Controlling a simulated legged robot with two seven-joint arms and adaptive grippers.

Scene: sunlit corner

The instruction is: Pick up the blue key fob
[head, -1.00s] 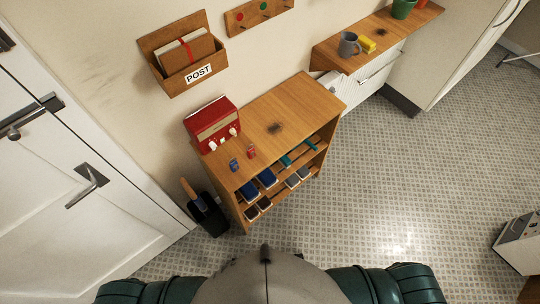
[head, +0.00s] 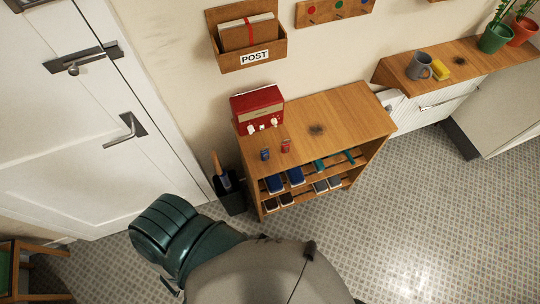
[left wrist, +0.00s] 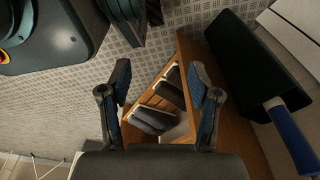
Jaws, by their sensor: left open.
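The blue key fob (head: 265,154) lies on the top of the wooden shoe rack (head: 353,103), near its front left edge. A red fob (head: 286,145) lies just right of it. My left gripper (left wrist: 158,72) is open and empty in the left wrist view. Its fingers point towards the side of the rack and the shoes on its shelves. The blue fob does not show in that view. In the head view my left arm comes up at the lower left, well short of the fob, and its gripper cannot be made out. My right gripper is out of view.
A red box with white knobs (head: 257,108) stands behind the fobs. A black bin (head: 233,192) holding a wooden-handled item stands left of the rack. A post holder (head: 250,55) hangs above. The rack top's right half is clear except for a dark mark.

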